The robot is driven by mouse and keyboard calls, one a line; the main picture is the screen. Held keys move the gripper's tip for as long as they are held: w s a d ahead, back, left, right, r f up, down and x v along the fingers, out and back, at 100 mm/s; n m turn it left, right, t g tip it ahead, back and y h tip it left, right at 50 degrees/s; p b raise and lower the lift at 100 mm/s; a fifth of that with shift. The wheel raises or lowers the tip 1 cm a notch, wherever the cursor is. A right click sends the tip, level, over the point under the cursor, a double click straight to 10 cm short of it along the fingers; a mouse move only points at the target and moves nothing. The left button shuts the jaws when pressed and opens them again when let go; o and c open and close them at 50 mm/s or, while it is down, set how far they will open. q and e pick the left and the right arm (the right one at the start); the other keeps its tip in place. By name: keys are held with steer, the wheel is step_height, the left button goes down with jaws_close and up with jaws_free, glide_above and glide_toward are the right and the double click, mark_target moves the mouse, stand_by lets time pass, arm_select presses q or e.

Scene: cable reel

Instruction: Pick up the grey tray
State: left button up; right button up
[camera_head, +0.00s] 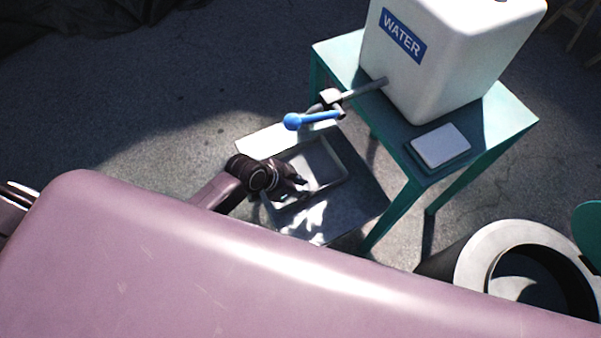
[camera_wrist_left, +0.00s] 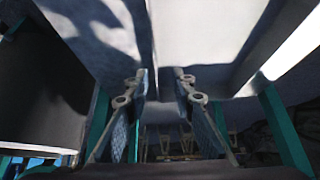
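The grey tray (camera_head: 334,157) is a shallow rectangular tray with a raised rim, low down beneath the tap in the head view. My left gripper (camera_head: 300,187) is at the tray's near left side and hides part of that rim. In the left wrist view, the two fingers of my left gripper (camera_wrist_left: 160,82) stand apart with a gap between them. A pale grey surface, seemingly part of the tray, is close beyond the tips; I cannot tell whether they touch it. My right gripper is not in view.
A white water container (camera_head: 440,65) stands on a green table (camera_head: 512,118). Its tap with a blue handle (camera_head: 312,120) juts out above the tray. A white pad (camera_head: 440,145) lies on the table. A large round hollow object (camera_head: 483,262) stands at the lower right.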

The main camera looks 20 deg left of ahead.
arm_select(q)
steer(key=x, duration=0.5)
steer(key=shift+s+d+f, duration=0.1)
steer(key=shift+s+d, duration=0.2)
steer(key=shift+w+d+f+b, duration=0.2)
steer(key=shift+w+f+b, duration=0.1)
steer(key=shift+f, duration=0.2)
steer(key=shift+s, duration=0.1)
steer(key=shift+c, duration=0.2)
jaws_close()
